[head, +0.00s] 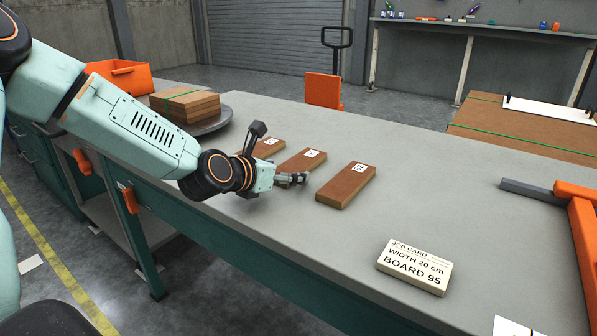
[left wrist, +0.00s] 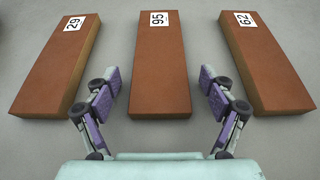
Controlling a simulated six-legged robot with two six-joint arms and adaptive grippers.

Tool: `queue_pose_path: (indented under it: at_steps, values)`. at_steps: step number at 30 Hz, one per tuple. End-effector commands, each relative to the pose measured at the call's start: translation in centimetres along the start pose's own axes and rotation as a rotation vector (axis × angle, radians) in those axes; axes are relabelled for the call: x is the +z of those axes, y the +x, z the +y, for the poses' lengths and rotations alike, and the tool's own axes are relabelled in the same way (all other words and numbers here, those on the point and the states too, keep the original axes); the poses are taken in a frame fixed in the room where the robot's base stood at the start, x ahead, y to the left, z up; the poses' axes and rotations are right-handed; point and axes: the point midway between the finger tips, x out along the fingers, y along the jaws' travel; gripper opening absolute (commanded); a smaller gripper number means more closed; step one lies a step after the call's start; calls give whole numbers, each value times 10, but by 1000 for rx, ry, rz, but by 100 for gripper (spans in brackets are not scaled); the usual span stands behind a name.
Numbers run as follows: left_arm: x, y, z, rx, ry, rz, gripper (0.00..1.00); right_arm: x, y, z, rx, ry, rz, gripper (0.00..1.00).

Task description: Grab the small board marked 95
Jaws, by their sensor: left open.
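The small board marked 95 (left wrist: 158,60) is a brown slab in the middle of three, with its white label at the far end. It is also the middle slab in the head view (head: 299,162). My left gripper (head: 299,179) is at its near end, open and empty. In the left wrist view the two fingers of the left gripper (left wrist: 160,84) appear on either side of the board, with gaps to its sides. I cannot tell how high the fingertips are above the bench. My right gripper is not in view.
Board 29 (left wrist: 57,70) lies to the left and board 62 (left wrist: 262,65) to the right. A job card (head: 414,266) reading "BOARD 95" stands on the grey bench (head: 400,180). Stacked boards (head: 185,104) sit on a round plate at the back left.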

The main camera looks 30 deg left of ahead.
Motion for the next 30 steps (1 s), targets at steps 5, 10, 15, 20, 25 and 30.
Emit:
queue_pose_path:
  at_steps: [5,10,15,20,25,30]
  values:
    - [1,0,0,0,0,0,83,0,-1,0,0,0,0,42]
    - [1,0,0,0,0,0,69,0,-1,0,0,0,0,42]
    - [1,0,0,0,0,-1,55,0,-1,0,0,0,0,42]
    - [1,0,0,0,0,-1,41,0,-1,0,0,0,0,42]
    - [1,0,0,0,0,-1,27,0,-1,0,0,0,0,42]
    - [1,0,0,1,1,-2,20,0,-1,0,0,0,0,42]
